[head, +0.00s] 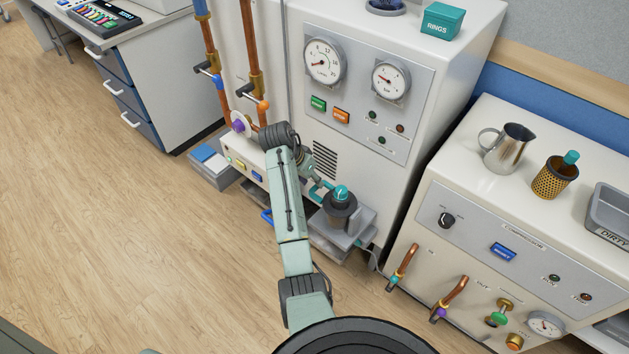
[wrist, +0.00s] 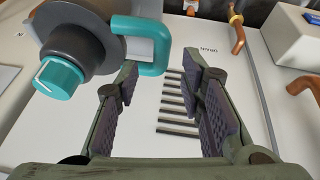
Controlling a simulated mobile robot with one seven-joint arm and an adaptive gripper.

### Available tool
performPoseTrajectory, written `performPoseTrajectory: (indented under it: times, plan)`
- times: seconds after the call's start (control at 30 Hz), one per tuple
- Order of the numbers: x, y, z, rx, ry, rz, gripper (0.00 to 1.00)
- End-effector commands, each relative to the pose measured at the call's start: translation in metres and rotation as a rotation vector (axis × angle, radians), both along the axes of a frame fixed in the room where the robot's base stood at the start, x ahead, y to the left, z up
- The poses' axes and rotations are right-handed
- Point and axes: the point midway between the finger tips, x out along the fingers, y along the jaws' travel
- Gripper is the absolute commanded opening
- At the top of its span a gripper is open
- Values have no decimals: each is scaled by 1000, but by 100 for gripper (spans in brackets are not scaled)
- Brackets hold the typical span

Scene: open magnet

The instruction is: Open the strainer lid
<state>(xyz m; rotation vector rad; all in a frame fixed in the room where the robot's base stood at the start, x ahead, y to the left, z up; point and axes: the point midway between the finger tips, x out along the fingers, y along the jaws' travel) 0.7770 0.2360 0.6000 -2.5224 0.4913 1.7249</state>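The strainer (head: 341,207) is a dark grey round body with a teal knob on top, standing on a grey base low by the white cabinet. In the wrist view its dark lid (wrist: 82,52) is at upper left, with the teal knob (wrist: 60,78) and a teal loop handle (wrist: 153,60) reaching right. The lid looks shut. My gripper (head: 316,185) is just left of the strainer. In the wrist view my gripper (wrist: 162,82) is open and empty, its left fingertip near the handle's lower edge. Whether they touch I cannot tell.
The white cabinet (head: 400,160) with gauges stands behind the strainer. A white unit (head: 470,215) with copper pipes is to the right, topped by a metal pitcher (head: 508,147). Vertical copper pipes (head: 212,60) are at left. The wooden floor (head: 130,240) is clear.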

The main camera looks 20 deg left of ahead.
Motion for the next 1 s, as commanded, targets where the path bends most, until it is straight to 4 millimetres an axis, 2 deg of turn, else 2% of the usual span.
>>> performPoseTrajectory:
  times: [0.2, 0.57, 1.0]
  plan:
    - [8, -6, -23, 0, 1, 0, 36]
    - [10, -7, -29, 1, -1, 2, 36]
    - [10, -7, -29, 1, -1, 2, 7]
